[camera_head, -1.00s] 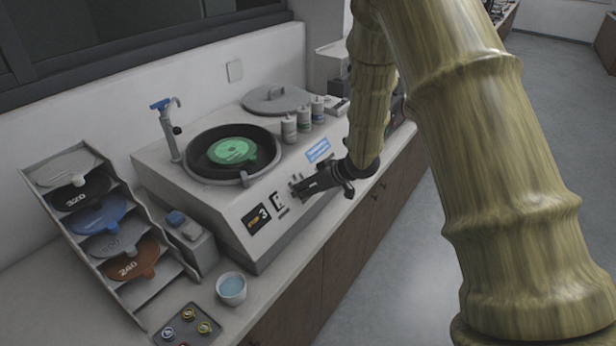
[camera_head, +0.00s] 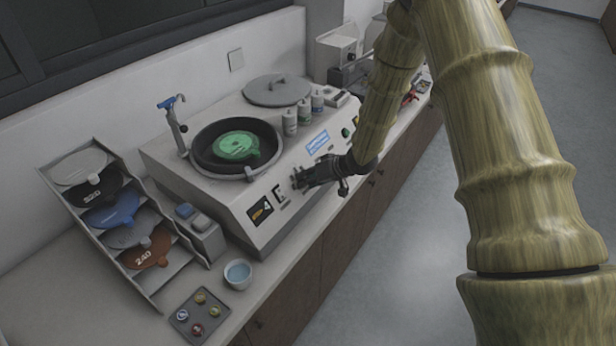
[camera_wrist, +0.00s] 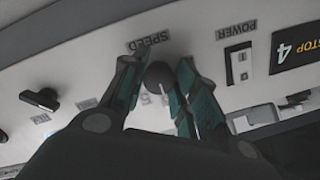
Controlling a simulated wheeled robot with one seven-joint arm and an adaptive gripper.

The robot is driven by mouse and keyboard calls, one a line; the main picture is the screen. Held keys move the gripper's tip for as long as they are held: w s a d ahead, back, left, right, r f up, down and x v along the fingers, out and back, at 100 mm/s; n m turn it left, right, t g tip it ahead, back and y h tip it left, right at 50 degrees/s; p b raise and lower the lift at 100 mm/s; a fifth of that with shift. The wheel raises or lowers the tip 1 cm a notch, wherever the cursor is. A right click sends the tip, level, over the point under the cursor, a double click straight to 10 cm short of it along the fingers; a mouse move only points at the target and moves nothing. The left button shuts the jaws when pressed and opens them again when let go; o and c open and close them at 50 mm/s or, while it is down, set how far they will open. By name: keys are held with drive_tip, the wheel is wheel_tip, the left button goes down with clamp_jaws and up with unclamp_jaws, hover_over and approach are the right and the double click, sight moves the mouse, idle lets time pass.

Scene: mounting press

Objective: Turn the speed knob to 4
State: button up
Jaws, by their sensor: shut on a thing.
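The speed knob (camera_wrist: 160,76) is a small dark round knob under the SPEED label on the machine's sloped front panel. It shows between my two fingertips in the wrist view; in the head view my gripper hides it. My gripper (camera_wrist: 157,80) is shut on the knob, one finger on each side. In the head view my gripper (camera_head: 303,178) meets the front panel right of the display. The display (camera_head: 260,210) reads 4, and in the wrist view the display (camera_wrist: 295,48) reads STOP 4.
A POWER switch (camera_wrist: 239,65) sits close beside the knob. Another black control (camera_wrist: 40,102) is on the panel's other side.

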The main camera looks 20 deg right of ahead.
idle(0.4)
drive_tip(key=o, duration=1)
drive_tip(key=v, duration=1.2)
